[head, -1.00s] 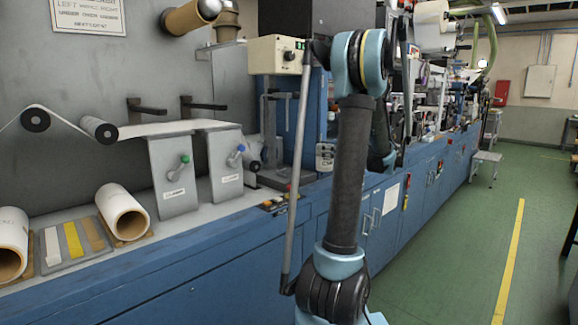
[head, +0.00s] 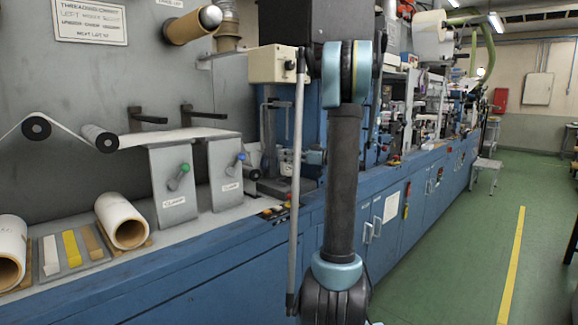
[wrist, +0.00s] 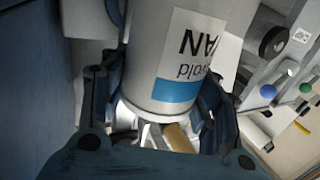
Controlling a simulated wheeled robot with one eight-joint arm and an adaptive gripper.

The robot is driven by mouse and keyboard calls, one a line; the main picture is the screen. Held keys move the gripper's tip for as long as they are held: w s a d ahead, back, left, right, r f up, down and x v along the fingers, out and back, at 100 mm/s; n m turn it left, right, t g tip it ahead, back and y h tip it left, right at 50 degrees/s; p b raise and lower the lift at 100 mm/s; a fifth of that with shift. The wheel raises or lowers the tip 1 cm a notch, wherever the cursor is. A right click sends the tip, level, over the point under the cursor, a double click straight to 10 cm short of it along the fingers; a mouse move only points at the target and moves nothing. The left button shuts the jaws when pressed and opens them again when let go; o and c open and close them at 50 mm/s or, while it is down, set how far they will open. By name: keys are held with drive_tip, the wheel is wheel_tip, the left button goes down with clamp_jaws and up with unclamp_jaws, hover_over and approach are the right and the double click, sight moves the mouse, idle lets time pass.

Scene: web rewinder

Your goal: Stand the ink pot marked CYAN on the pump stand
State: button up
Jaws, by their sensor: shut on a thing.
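A white ink pot (wrist: 205,45) fills the middle of the wrist view. Its label (wrist: 190,55) is upside down in that view, with a blue band and the letters "AN" showing; the rest of the word is out of sight. My gripper (wrist: 158,108) is shut on the pot, with dark fingers on both sides of it. In the head view my arm stands in front, and the gripper and pot cannot be made out clearly behind it. I cannot pick out the pump stand for certain in either view.
A long blue machine bench (head: 230,262) runs along the left and away. On it are white rolls (head: 122,222), a tray of coloured strips (head: 70,252) and two grey clamp plates (head: 174,188).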

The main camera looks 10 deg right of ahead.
drive_tip(key=shift+a+f, duration=0.1)
drive_tip(key=shift+f, duration=1.65)
drive_tip(key=o, duration=1.5)
drive_tip(key=shift+c, duration=0.2)
drive_tip(key=v, duration=1.2)
drive_tip(key=shift+w, duration=0.1)
